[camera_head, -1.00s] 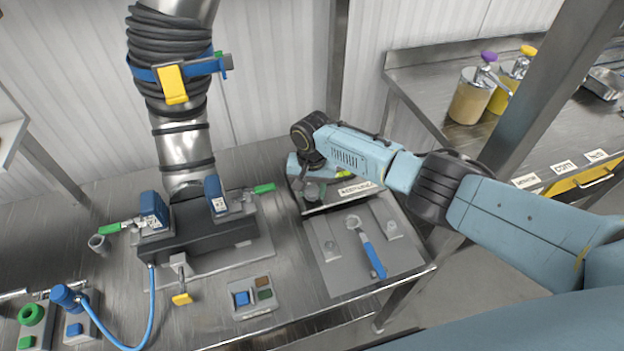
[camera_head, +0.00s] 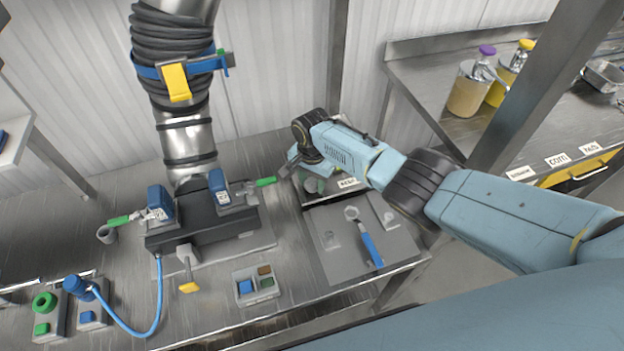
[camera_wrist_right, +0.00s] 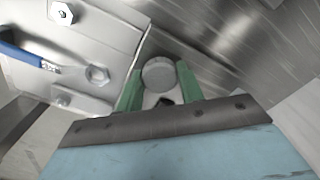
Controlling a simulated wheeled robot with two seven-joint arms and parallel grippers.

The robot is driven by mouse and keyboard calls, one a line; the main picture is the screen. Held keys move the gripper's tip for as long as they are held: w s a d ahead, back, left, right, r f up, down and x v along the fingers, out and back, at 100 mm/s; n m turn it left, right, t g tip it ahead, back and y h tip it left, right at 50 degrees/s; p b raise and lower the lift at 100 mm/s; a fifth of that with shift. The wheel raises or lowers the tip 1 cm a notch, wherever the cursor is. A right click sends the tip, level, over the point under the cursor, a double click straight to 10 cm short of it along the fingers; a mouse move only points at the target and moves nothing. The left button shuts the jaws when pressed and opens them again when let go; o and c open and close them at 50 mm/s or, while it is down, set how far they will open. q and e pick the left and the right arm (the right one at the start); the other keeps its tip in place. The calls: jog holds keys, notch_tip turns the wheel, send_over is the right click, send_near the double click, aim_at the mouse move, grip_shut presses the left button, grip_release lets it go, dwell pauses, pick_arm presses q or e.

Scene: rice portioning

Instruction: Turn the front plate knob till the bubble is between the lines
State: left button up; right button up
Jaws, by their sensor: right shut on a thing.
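My right gripper (camera_head: 313,183) reaches down at the back of the grey plate (camera_head: 335,262), beside a labelled tray. In the right wrist view its two green fingers stand on either side of a round grey knob (camera_wrist_right: 159,74), shut on it. The knob is seen from above; whether it is the front plate knob I cannot tell. No bubble or lines can be made out in either view. My left gripper is not in view.
A blue-handled wrench (camera_head: 370,246) lies on the grey plate. The dark machine block (camera_head: 205,232) with a green-handled lever (camera_head: 265,181) stands close left of the gripper. Pump jars (camera_head: 468,92) stand on the right bench.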

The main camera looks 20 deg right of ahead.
aim_at(312, 182)
jog(key=o, duration=1)
notch_tip(312, 182, up, 6)
jog(key=shift+p, duration=1.1)
notch_tip(312, 182, up, 7)
jog(key=shift+r, duration=0.2)
